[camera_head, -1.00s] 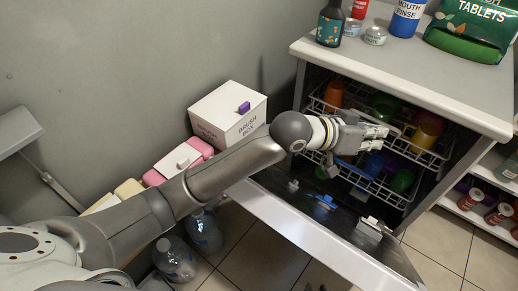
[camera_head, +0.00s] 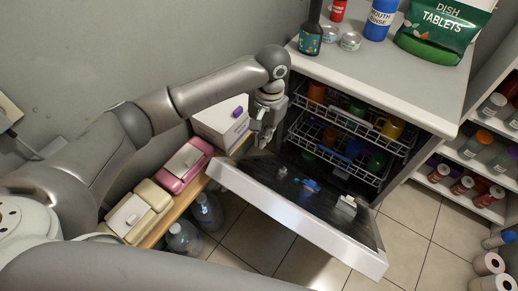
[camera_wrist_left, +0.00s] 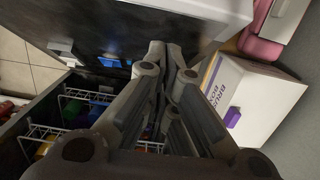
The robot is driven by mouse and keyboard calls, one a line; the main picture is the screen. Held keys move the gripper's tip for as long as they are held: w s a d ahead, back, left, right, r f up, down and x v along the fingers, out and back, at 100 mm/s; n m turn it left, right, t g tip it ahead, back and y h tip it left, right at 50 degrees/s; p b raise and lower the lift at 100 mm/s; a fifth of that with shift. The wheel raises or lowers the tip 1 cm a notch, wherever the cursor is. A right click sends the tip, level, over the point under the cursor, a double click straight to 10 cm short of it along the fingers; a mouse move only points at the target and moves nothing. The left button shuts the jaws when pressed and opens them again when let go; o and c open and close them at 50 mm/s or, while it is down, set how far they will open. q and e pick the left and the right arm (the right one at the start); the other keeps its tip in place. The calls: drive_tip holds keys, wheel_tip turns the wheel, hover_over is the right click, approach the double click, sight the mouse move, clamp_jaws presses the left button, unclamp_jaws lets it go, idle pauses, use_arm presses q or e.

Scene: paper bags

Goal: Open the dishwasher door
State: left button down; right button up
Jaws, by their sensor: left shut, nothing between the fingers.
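The dishwasher door (camera_head: 300,222) is swung down and open in the head view. Its dark inner face (camera_head: 322,190) is turned up and its pale outer panel edge faces the front. In the left wrist view the door's dark inner face (camera_wrist_left: 105,68) lies beyond my fingers. My left gripper (camera_head: 262,142) points down by the door's left side, close to the dishwasher's left front corner. It is shut and empty. Whether it touches the door cannot be told. My right gripper is not in view.
Wire racks (camera_head: 345,135) with colourful cups sit inside the dishwasher. A white brush box (camera_head: 222,122) stands just left of my left gripper. Bottles and a green bag (camera_head: 440,35) stand on the counter. Shelves (camera_head: 470,165) stand at right; bare floor lies in front.

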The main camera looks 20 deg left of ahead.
use_arm(q)
approach(254, 179)
drive_tip(key=w+d+f, duration=0.1)
drive_tip(key=w, duration=0.1)
drive_tip(key=s+f, duration=0.2)
drive_tip(key=shift+a+f, duration=0.35)
drive_tip(key=shift+s+a+f, duration=0.1)
drive_tip(key=shift+s+f, duration=0.25)
drive_tip(key=shift+s, duration=0.05)
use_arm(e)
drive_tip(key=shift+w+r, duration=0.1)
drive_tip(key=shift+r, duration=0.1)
